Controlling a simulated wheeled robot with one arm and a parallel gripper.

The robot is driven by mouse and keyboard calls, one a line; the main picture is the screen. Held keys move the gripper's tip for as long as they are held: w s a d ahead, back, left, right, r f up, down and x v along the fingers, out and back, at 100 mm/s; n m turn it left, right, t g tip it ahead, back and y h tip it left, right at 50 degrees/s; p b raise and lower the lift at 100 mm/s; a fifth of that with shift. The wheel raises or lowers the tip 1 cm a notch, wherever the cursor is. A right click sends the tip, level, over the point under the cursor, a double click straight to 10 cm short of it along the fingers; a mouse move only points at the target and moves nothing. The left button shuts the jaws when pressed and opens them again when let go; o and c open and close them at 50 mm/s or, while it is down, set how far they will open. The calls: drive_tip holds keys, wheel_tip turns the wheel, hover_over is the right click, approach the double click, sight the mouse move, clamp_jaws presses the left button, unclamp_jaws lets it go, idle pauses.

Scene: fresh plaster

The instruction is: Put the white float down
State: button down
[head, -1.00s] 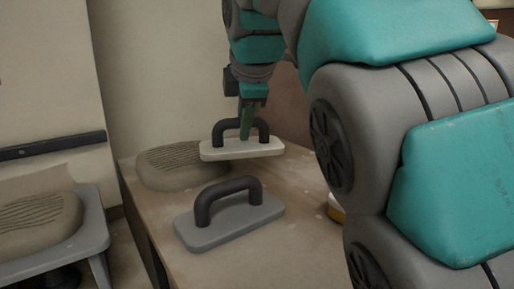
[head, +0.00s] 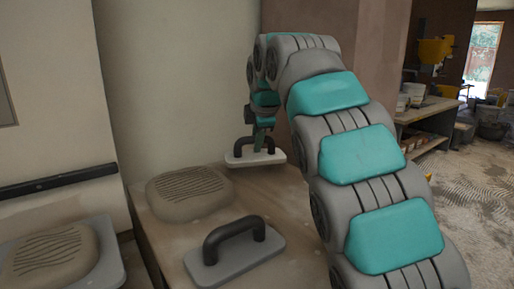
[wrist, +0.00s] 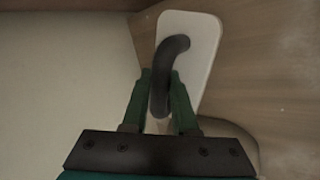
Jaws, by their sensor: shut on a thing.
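The white float (head: 268,158) has a flat white plate and a black arched handle. My gripper (head: 262,138) is shut on its handle near the back of the table (head: 165,228). In the wrist view the green fingers of my gripper (wrist: 160,95) sit on both sides of the dark handle, and the plate of the white float (wrist: 200,38) lies beyond it. The plate is low over the wooden surface; I cannot tell whether it touches.
A grey float (head: 250,262) with a black handle stands at the table's front. Another mound (head: 50,258) sits on a grey stand at far left. Shelves (head: 428,112) stand at the back right.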

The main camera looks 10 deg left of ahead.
sight(257, 155)
drive_tip(key=shift+s+f+b, duration=0.1)
drive_tip(key=shift+f+b, duration=0.7)
drive_tip(key=shift+f, duration=0.8)
drive_tip(key=shift+f, duration=0.15)
drive_tip(key=c, duration=0.7)
unclamp_jaws()
drive_tip(key=shift+r, duration=0.2)
drive_tip(key=shift+v, duration=5.95)
